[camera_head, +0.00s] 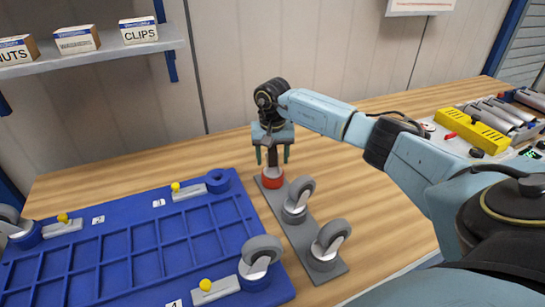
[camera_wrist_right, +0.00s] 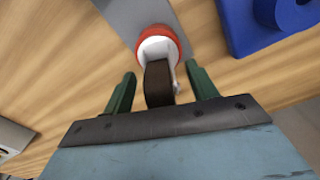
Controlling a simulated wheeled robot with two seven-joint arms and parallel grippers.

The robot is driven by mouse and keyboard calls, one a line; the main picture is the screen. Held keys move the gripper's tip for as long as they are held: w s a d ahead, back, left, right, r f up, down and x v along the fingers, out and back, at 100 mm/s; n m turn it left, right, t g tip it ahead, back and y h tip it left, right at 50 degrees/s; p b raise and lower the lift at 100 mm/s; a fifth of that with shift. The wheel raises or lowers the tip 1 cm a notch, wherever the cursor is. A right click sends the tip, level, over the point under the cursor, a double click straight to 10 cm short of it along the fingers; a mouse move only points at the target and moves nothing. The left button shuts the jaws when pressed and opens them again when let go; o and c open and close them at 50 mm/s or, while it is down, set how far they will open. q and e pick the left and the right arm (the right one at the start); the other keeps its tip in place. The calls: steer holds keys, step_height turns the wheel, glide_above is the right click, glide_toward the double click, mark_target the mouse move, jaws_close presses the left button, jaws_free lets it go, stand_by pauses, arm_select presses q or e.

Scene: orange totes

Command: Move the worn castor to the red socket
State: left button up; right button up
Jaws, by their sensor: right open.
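The worn castor has a dark brown wheel (camera_wrist_right: 158,82) and a white fork. It stands in the red socket (camera_head: 272,179) at the far end of a grey plate (camera_head: 283,215). The red socket's ring also shows in the wrist view (camera_wrist_right: 157,34). My right gripper (camera_head: 272,156) points down over the socket. Its green fingers are open on either side of the castor's wheel, with a visible gap to each side in the wrist view. The head view shows the castor only partly, behind the fingers. My left gripper is not in view.
Two grey-wheeled castors (camera_head: 299,194) (camera_head: 331,238) stand on the grey plate. A blue tray (camera_head: 120,245) to the left has an empty corner ring (camera_head: 217,182), castors at two other corners (camera_head: 259,258) (camera_head: 12,222) and yellow-knobbed latches. A yellow block (camera_head: 474,131) and metal cylinders lie far right.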

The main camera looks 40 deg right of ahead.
step_height(320, 180, up, 13)
steer(key=shift+s+a, duration=0.15)
steer(key=shift+s, duration=0.05)
steer(key=shift+f, duration=0.1)
stand_by(0.5)
